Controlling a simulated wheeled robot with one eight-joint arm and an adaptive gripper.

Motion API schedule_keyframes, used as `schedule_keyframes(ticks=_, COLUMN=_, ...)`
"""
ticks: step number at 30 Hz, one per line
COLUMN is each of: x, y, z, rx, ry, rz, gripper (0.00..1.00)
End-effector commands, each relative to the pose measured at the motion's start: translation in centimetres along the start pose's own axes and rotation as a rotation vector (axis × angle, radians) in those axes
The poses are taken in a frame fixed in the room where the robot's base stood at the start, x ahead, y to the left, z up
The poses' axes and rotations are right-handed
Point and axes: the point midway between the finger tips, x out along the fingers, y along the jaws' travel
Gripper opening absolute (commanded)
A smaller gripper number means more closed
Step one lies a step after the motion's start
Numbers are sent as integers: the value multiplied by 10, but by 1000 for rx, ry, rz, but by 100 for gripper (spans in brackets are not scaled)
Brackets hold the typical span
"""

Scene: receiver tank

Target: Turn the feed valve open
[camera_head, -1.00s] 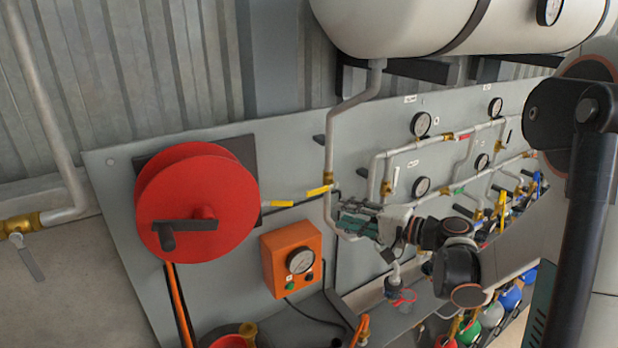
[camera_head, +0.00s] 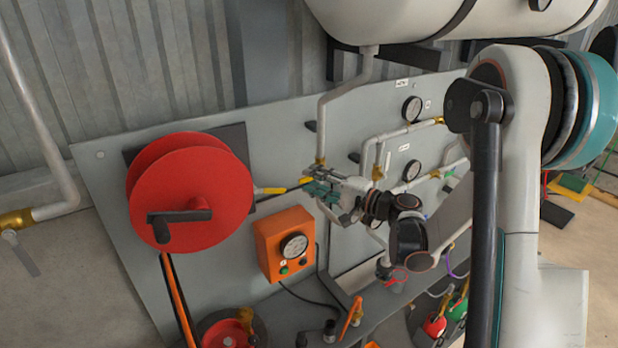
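A brass valve (camera_head: 321,162) sits on the grey pipe that drops from the white tank. Its yellow lever (camera_head: 300,184) points left, across the pipe, with its end near a second yellow handle (camera_head: 270,190). No readable label shows which valve is the feed valve. My gripper (camera_head: 312,186), with teal fingers, is at the right end of the lever, just below the brass body. The fingers overlap the lever and pipe in the picture. I cannot tell whether they touch the lever or how far apart they are.
A red hose reel (camera_head: 195,185) with a black crank stands left of the valve. More pipes and gauges (camera_head: 412,108) are on the grey panel to the right. The white tank (camera_head: 400,20) hangs above.

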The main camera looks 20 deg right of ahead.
Motion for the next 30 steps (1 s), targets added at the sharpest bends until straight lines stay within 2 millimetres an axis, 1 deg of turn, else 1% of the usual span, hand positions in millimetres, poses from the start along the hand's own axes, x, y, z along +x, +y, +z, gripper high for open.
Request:
schedule_keyframes(ticks=1, x=7, y=0, z=0, rx=0, ry=-2, rz=0, gripper=34)
schedule_keyframes(ticks=6, x=20, y=0, z=0, rx=0, ry=-1, rz=0, gripper=34)
schedule_keyframes(ticks=16, x=23, y=0, z=0, rx=0, ry=1, rz=0, gripper=34)
schedule_keyframes(ticks=17, x=23, y=0, z=0, rx=0, ry=1, rz=0, gripper=30)
schedule_keyframes(ticks=18, x=23, y=0, z=0, rx=0, ry=1, rz=0, gripper=21)
schedule_keyframes(ticks=21, x=23, y=0, z=0, rx=0, ry=1, rz=0, gripper=0)
schedule_keyframes(ticks=30, x=23, y=0, z=0, rx=8, ry=1, rz=-3, gripper=0)
